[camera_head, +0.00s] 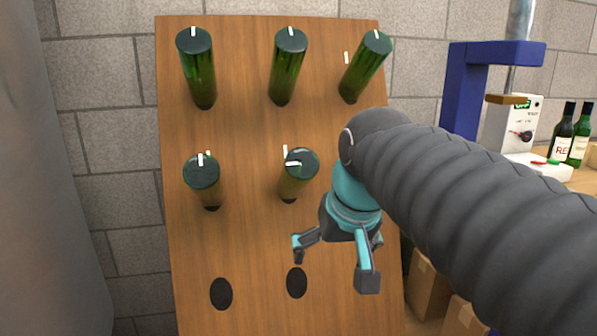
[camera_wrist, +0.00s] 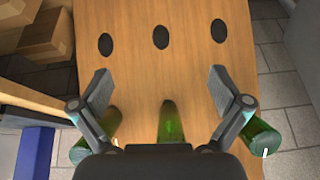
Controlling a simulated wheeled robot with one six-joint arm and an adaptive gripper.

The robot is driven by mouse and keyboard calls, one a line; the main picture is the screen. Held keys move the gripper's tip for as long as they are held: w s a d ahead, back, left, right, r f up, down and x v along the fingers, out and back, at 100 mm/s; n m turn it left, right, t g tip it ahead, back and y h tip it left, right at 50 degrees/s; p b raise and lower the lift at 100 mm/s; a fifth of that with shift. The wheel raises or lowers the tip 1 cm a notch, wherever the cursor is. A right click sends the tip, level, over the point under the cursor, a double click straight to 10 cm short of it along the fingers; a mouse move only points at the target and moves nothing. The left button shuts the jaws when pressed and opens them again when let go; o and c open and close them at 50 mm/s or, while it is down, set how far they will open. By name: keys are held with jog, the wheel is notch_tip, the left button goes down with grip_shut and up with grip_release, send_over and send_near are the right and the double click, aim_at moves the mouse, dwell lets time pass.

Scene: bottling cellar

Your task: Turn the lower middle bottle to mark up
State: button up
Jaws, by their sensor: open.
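The lower middle bottle (camera_head: 298,178) is green and sticks out of the wooden board (camera_head: 240,130), its dark round end facing me. The white mark on that end points left, while a short white line on the board stands just above the bottle. My gripper (camera_head: 333,266) is open and empty, in front of the board, below and right of this bottle. In the wrist view the middle bottle (camera_wrist: 171,122) shows between the spread fingers (camera_wrist: 160,90), partly hidden by the gripper body; its mark is hidden there.
The lower left bottle (camera_head: 203,178) and three upper bottles (camera_head: 287,70) have marks near the top. The wrist view shows another bottle (camera_wrist: 95,135), which my arm hides in the head view. Empty holes (camera_head: 221,294) lie below. A blue stand (camera_head: 463,90) is at right.

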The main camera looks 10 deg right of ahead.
jog(key=w+r, duration=1.5)
jog(key=r, duration=0.3)
jog(key=b, duration=0.4)
send_near(295, 189)
jog(key=shift+m+g+y, duration=0.4)
jog(key=x, duration=0.4)
jog(key=shift+w+d+f, duration=0.2)
jog(key=shift+w+d, duration=0.1)
jog(key=shift+w, duration=0.05)
jog(key=c, duration=1.2)
